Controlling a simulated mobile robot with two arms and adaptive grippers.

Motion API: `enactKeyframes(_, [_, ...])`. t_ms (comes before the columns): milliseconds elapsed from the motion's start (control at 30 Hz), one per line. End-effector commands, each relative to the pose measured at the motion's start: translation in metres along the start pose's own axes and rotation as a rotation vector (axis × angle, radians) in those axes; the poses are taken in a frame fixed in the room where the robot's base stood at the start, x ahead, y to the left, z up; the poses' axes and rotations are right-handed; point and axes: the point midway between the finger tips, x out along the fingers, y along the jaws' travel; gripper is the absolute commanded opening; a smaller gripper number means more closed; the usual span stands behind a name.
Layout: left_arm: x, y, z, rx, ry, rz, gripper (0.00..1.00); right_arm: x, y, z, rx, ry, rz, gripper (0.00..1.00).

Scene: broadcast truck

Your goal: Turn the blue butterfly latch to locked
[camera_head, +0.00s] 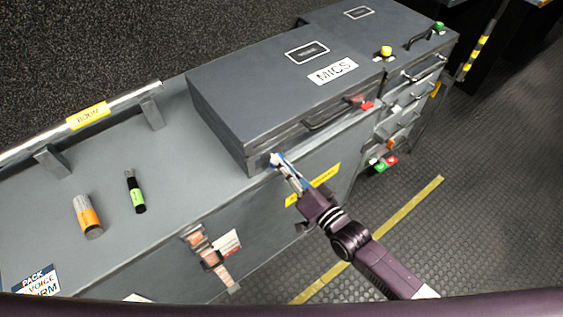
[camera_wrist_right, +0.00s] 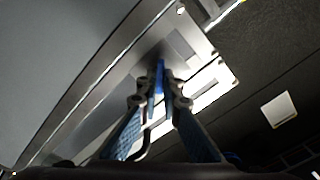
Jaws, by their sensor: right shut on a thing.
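The blue butterfly latch (camera_head: 276,157) is on the front face of the grey MICS case (camera_head: 222,118), near its left corner. It is mostly hidden by my gripper, and how far it is turned cannot be told. My right gripper (camera_head: 283,165) reaches it from the lower right and is shut on it. In the right wrist view the blue latch (camera_wrist_right: 159,76) shows between the two fingertips (camera_wrist_right: 160,90), against the metal front of the case. My left gripper is not in view.
A red latch (camera_head: 367,105) sits at the case's other front corner, past a dark handle (camera_head: 327,117). A strap (camera_head: 209,258) hangs on the counter front. The floor at right is clear.

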Motion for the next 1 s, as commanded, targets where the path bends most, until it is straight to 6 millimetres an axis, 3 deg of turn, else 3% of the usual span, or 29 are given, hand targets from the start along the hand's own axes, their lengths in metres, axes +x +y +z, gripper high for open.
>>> enactKeyframes(600, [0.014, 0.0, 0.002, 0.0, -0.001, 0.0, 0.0, 0.001, 0.002, -0.001, 0.553, 0.004, -0.005, 0.0])
enactKeyframes(1000, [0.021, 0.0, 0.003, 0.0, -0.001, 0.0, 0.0, 0.001, 0.002, -0.002, 0.746, 0.005, -0.005, 0.0])
